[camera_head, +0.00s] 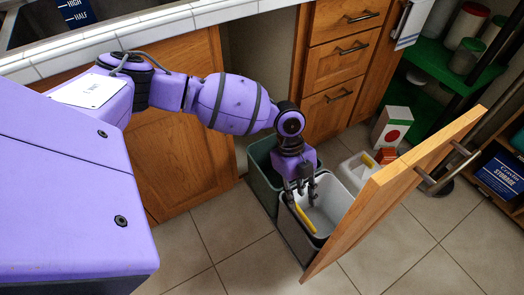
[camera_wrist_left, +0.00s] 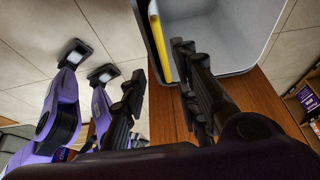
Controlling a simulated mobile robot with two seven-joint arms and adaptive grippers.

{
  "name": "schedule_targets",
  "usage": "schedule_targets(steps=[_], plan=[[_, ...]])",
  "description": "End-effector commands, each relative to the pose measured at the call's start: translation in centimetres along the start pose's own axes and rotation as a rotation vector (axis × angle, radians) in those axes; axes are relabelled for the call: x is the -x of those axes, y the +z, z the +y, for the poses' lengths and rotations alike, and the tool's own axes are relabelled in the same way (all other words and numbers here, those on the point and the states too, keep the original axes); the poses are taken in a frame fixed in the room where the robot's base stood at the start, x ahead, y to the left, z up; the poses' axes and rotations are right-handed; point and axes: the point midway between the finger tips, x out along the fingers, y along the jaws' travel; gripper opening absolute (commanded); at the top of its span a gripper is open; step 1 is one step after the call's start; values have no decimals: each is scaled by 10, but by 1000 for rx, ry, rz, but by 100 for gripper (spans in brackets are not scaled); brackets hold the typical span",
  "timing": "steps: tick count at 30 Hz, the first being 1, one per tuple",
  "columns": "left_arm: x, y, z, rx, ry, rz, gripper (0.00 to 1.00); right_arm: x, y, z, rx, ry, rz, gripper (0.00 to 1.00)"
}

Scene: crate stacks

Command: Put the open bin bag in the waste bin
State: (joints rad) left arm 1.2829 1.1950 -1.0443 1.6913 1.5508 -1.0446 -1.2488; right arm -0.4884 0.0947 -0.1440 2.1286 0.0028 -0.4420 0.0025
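The waste bin unit stands pulled out behind a wooden door front (camera_head: 400,185). A green-grey bin (camera_head: 262,170) is at the left, and a dark-rimmed bin (camera_head: 298,241) with a pale grey inside stands nearer. A yellow strip (camera_head: 305,219) lies along its inner side; it also shows in the left wrist view (camera_wrist_left: 160,45). I cannot tell whether the pale inside is a bag. My left gripper (camera_head: 300,190) points down over the bins' meeting edges. My right gripper is not identifiable.
Wooden drawers (camera_head: 340,50) and the counter edge (camera_head: 150,30) lie behind my left arm. A white jug (camera_head: 358,172), a white box (camera_head: 392,126) and a green shelf (camera_head: 440,60) stand at the back right. Tiled floor is clear in front.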

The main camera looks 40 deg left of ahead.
Motion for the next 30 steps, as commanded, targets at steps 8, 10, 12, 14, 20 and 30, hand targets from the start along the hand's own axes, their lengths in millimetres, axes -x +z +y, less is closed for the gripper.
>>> schedule_targets(steps=[8,10,12,14,20,30], plan=[[45,-1,-1,-1,-3,0,29,9,-8,0,0,0,10,40],[49,-1,-1,-2,-3,0,29,10,-8,0,-1,0,10,40],[50,-1,-1,-2,-2,1,29,10,-8,0,-2,1,10,40],[51,-1,-1,-2,-2,1,29,10,-8,0,-3,1,9,40],[50,0,-1,-2,-2,0,29,10,-6,0,-5,1,7,40],[50,-2,-2,-3,-2,2,29,10,-6,0,-5,2,6,40]])
